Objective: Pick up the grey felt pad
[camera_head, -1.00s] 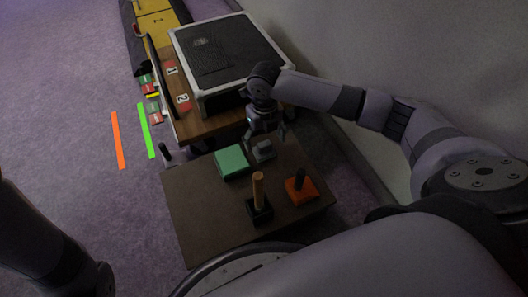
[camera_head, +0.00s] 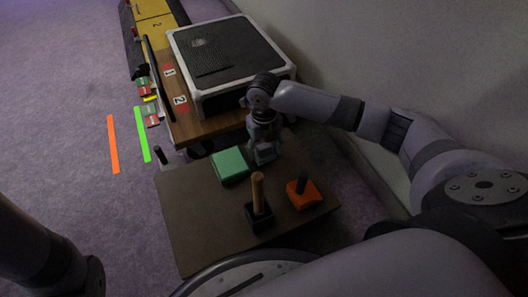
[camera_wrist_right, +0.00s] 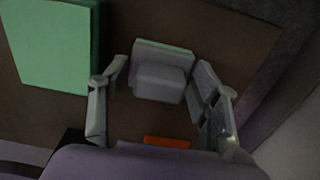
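The grey felt pad (camera_wrist_right: 161,84) is a small light-grey block with a raised grip on top. In the right wrist view it lies on the dark brown table, between the spread fingers of my right gripper (camera_wrist_right: 160,98). Gaps show between the pad and both fingers, so the gripper is open around it and not clamped. In the head view my right gripper (camera_head: 263,147) points down at the table's back edge and mostly hides the pad. My left arm shows at the lower left of the head view, but its gripper does not.
A green block (camera_head: 230,165) lies just left of my right gripper. A black base with a wooden peg (camera_head: 258,198) and an orange block with a dark handle (camera_head: 303,193) stand nearer. Behind is a wooden bench with a black-topped case (camera_head: 228,55). The table's left part is clear.

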